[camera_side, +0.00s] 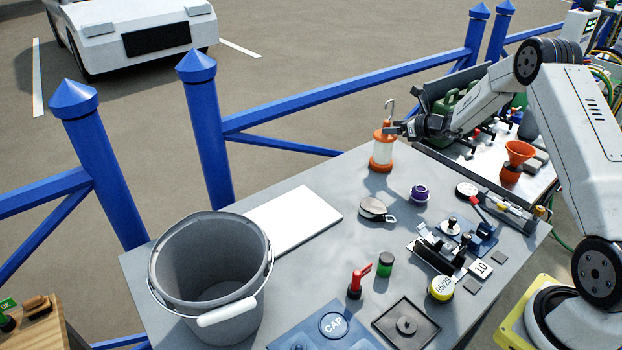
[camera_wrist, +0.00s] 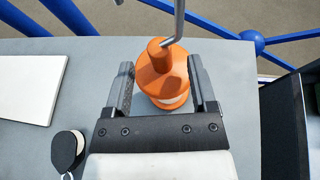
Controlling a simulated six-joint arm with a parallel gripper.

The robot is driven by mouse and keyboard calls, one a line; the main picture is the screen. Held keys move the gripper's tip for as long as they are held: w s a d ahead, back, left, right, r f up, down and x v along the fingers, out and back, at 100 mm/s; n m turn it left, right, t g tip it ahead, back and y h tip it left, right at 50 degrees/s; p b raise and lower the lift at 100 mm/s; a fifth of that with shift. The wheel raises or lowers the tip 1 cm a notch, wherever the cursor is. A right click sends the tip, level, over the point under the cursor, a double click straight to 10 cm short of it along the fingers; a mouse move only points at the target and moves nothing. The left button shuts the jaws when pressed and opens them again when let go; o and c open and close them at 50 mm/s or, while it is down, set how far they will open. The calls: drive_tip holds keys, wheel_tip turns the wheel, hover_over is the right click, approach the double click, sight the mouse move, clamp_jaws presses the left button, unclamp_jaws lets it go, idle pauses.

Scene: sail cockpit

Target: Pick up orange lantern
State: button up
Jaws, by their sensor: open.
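The orange lantern (camera_side: 382,150) stands upright near the back edge of the grey table, with a pale middle and a metal hook on top. My gripper (camera_side: 396,130) is at the upper part of the lantern, coming in from the right. In the wrist view the lantern's orange top (camera_wrist: 160,72) lies between the two open fingers of my gripper (camera_wrist: 161,80). A small gap shows on the left side; the right finger is close to the lantern, and I cannot tell whether it touches. The lantern's lower part is mostly hidden in the wrist view.
A grey bucket (camera_side: 172,262) and a white board (camera_side: 294,219) are on the left of the table. Blue railings (camera_side: 340,88) run behind. A dark panel (camera_wrist: 283,125) is on the right.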

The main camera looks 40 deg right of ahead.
drive_tip(key=shift+x, duration=2.35)
drive_tip(key=shift+d, duration=0.1)
clamp_jaws()
